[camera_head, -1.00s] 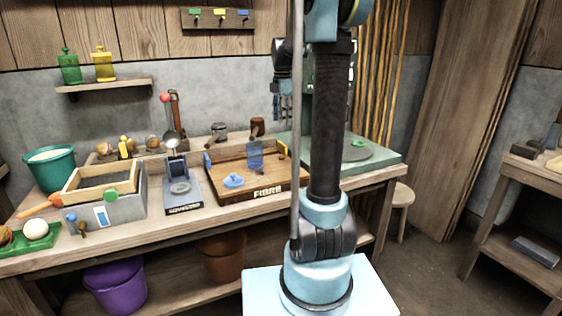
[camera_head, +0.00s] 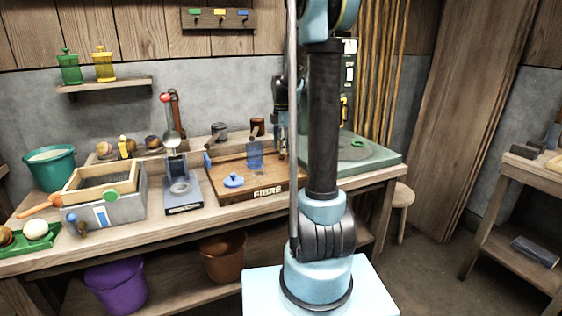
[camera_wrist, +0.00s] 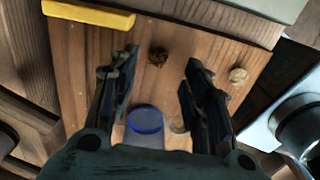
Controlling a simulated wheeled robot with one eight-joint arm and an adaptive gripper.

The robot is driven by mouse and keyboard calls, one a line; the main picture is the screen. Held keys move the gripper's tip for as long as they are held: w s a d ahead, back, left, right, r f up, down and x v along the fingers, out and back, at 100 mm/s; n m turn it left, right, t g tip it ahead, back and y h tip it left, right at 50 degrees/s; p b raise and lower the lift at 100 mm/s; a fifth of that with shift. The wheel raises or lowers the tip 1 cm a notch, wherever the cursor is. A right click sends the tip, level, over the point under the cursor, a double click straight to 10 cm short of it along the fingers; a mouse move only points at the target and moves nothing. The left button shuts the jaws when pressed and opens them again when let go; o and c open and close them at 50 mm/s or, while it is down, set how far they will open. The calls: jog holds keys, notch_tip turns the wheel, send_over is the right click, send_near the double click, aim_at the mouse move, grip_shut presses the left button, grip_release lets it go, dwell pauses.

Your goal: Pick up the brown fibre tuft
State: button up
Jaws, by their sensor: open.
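My gripper (camera_wrist: 162,60) is open above the tray, one finger on each side of the tuft in that picture, with nothing held. The height between fingertips and tuft is hard to judge. In the head view my gripper (camera_head: 281,150) hangs at the right end of the FIBRE tray (camera_head: 220,173), partly behind my arm. I cannot make out the tuft there.
A clear blue cup (camera_wrist: 145,125) stands near the fingers in the wrist view. A pale tuft (camera_wrist: 238,75) lies right of the fingers, and a yellow block (camera_wrist: 88,14) sits at the tray edge. A blue knobbed piece (camera_head: 233,181) is on the tray's front part.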

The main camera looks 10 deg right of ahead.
aim_at(282, 156)
jog(key=f, duration=0.4)
jog(key=shift+w+f, duration=0.2)
jog(key=shift+f, duration=0.2)
jog(key=c, duration=0.8)
